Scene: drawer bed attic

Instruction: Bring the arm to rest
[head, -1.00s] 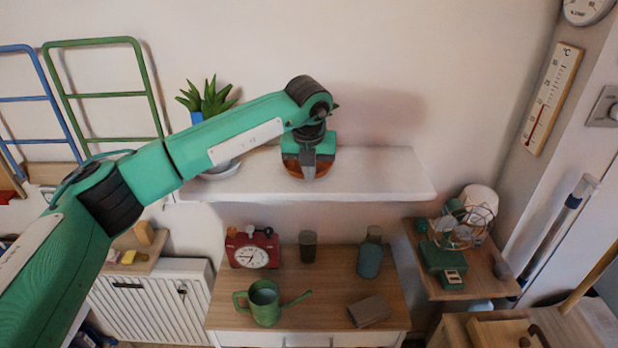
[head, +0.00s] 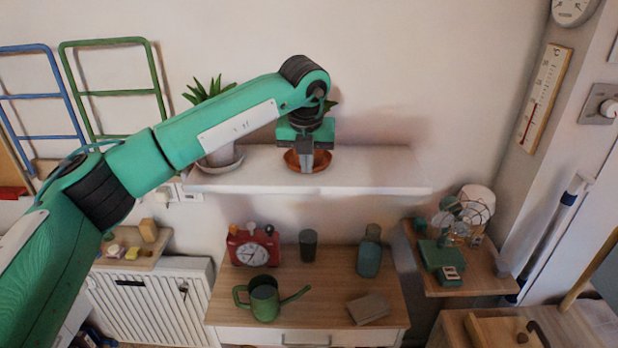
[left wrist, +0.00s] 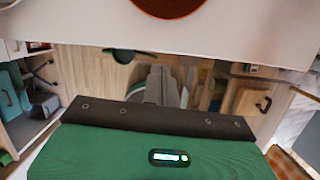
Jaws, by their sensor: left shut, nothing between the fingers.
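My left arm reaches in from the left in the head view, with its green links stretched over to the white wall shelf. My left gripper (head: 307,163) is shut and empty. It points down in front of a terracotta saucer (head: 292,160) on the shelf and hides part of it. I cannot tell from the head view whether it touches the saucer. In the left wrist view the shut fingers (left wrist: 160,80) point over the drawer top below, and the saucer (left wrist: 170,5) shows at the top edge. My right gripper is not in view.
The white shelf (head: 385,175) also bears a potted plant (head: 220,155) at left. Below, a wooden dresser holds a red clock (head: 253,246), a green watering can (head: 265,298), a dark cup (head: 308,245), a bottle (head: 369,255) and a brown block (head: 368,308). Open air lies right of the gripper.

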